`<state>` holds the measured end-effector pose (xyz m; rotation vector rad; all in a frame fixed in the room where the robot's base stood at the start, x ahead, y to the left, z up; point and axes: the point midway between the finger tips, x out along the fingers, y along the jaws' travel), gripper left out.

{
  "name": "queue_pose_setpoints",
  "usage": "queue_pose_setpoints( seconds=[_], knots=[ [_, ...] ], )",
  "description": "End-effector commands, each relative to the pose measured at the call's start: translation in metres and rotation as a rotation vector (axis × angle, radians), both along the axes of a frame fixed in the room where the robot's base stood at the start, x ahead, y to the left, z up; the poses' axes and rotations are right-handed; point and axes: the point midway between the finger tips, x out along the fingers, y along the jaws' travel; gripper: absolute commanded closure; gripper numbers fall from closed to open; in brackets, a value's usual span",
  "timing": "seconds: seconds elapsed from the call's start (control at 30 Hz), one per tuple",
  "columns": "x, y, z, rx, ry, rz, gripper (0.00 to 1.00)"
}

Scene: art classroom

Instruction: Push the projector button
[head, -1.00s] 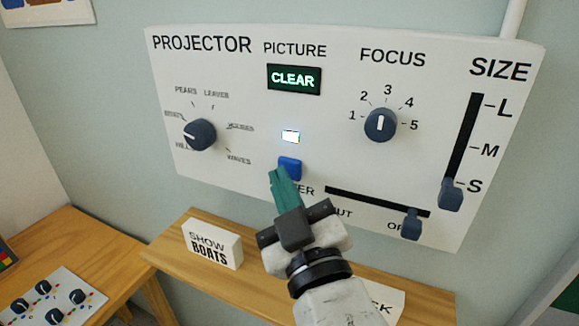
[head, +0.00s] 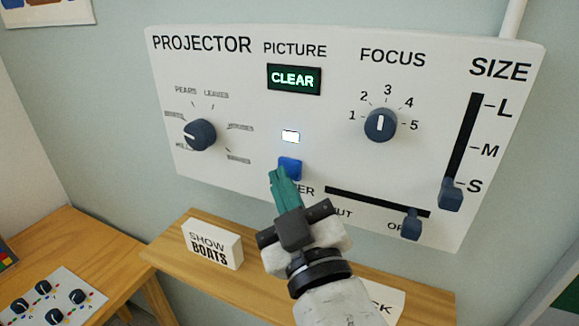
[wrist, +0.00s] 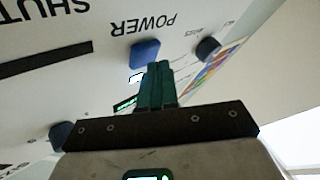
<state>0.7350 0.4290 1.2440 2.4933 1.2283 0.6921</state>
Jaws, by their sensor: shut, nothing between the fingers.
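The projector panel (head: 240,100) is a white board on the wall. Its blue power button (head: 290,166) sits below a small lit white lamp (head: 290,137); the button also shows in the wrist view (wrist: 146,51). My gripper (head: 279,171) is shut and empty, its green fingers pointing up at the button. In the head view the fingertips overlap the button's lower left edge. In the wrist view the fingertips (wrist: 159,63) lie close beside the button; I cannot tell whether they touch it.
The panel also has a picture dial (head: 201,134), a focus dial (head: 381,124), a size slider (head: 451,194) and a shutter slider (head: 412,224). A SHOW BOATS card (head: 212,244) stands on the wooden shelf (head: 180,262) below. A small knob board (head: 52,297) lies at lower left.

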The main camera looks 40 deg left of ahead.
Motion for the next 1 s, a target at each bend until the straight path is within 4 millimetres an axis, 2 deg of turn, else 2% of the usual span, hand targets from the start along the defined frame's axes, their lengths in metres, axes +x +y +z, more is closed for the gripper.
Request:
queue_pose_setpoints(
  seconds=[1.0],
  knots=[
    [0.0087,0.0021,0.0004,0.0,0.0,0.0,1.0]
  ],
)
